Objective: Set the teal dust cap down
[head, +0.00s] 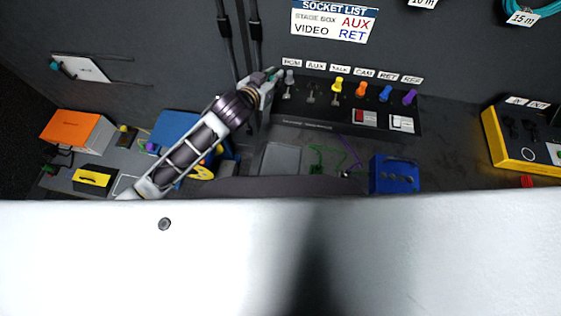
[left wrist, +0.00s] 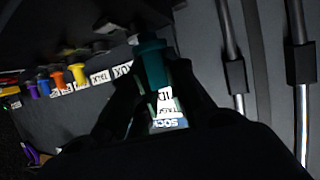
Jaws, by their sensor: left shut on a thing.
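The teal dust cap (left wrist: 152,65) is between the fingers of my left gripper (left wrist: 150,85) in the left wrist view. In the head view my left gripper (head: 270,77) is shut on it near the left end of the labelled socket panel (head: 345,128), beside the grey plug (head: 289,77). Only a sliver of teal shows there, so I cannot tell whether the cap touches anything. My right gripper is not in view.
Yellow, orange, blue and purple plugs (head: 361,89) stand along the panel. Dark vertical conduits (head: 256,35) run close to my left gripper. A grey tray (head: 281,159), green and purple cables and a blue box (head: 394,174) lie below. An orange box (head: 71,128) is at left.

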